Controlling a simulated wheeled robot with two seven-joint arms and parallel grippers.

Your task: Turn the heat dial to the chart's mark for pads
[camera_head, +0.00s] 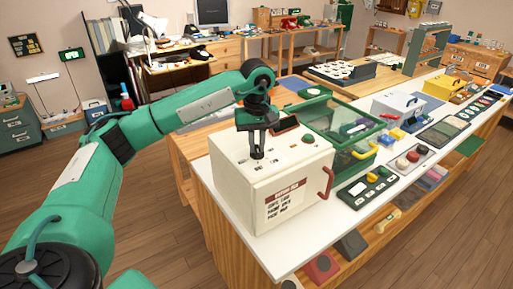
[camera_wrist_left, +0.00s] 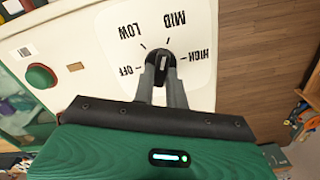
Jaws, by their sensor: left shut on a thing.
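The white box (camera_head: 235,178) stands on the near end of the counter, with a chart (camera_head: 284,202) on its front under a dark red heading; its lines are too small to read surely. The black heat dial (camera_wrist_left: 163,56) is on the box's top, ringed by OFF, LOW, MID and HIGH marks in the left wrist view. My left gripper (camera_head: 258,156) points down over the box top, its fingers shut on the dial; it also shows in the left wrist view (camera_wrist_left: 163,72). The fingers partly cover the dial, and I cannot tell which mark its pointer meets. My right gripper is out of view.
A green button (camera_head: 308,139) sits on the box top, and a red handle (camera_head: 327,183) is on its front. A green-framed clear bin (camera_head: 340,120) stands close behind. A dark panel with buttons (camera_head: 367,188) lies to the right on the white counter.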

